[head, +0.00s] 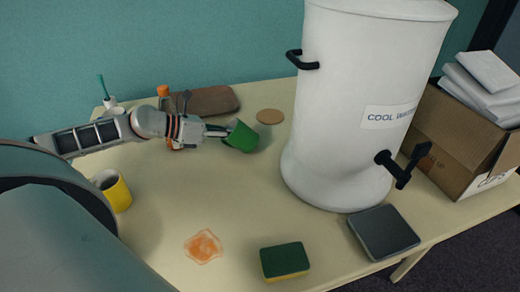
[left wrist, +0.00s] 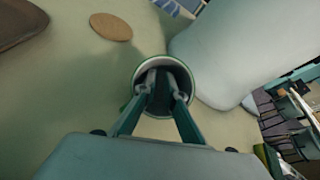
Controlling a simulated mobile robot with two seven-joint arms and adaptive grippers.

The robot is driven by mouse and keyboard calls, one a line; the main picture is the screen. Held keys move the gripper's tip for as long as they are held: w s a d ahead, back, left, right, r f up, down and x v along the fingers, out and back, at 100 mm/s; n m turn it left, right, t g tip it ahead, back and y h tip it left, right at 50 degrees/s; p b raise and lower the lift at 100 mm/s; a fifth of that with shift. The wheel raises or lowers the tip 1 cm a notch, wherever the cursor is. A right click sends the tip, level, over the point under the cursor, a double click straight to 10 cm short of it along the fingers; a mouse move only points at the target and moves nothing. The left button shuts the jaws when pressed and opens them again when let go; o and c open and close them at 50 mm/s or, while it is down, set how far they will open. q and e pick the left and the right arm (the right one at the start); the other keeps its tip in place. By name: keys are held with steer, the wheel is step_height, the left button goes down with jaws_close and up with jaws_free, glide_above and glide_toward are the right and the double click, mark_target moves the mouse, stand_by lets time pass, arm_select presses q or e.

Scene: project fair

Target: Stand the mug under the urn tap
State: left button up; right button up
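A green mug (head: 241,137) is tipped over in the middle of the table, left of the white urn (head: 350,100). Its open mouth faces my left gripper (head: 214,131). In the left wrist view the mug's round rim (left wrist: 160,58) surrounds my fingertips (left wrist: 163,85), which stand a little apart at its mouth. I cannot tell whether they press on the mug or whether it rests on the table. The urn's black tap (head: 402,168) sticks out on its right front side, above a dark square tray (head: 384,232). My right gripper is not in view.
A yellow mug (head: 113,190), an orange-stained patch (head: 203,246) and a green-and-yellow sponge (head: 284,262) are at the front. A round cork coaster (head: 270,116) and a brown flat item (head: 212,100) lie behind. A cardboard box (head: 455,140) stands right of the urn.

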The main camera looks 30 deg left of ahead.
arm_select(q)
steer(key=shift+x, duration=1.55)
steer(key=shift+f, duration=0.1)
jaws_close()
steer(key=shift+a+r, duration=0.1)
steer(key=shift+r, duration=0.15)
step_height(320, 180, up, 20)
steer(key=shift+f, duration=0.15)
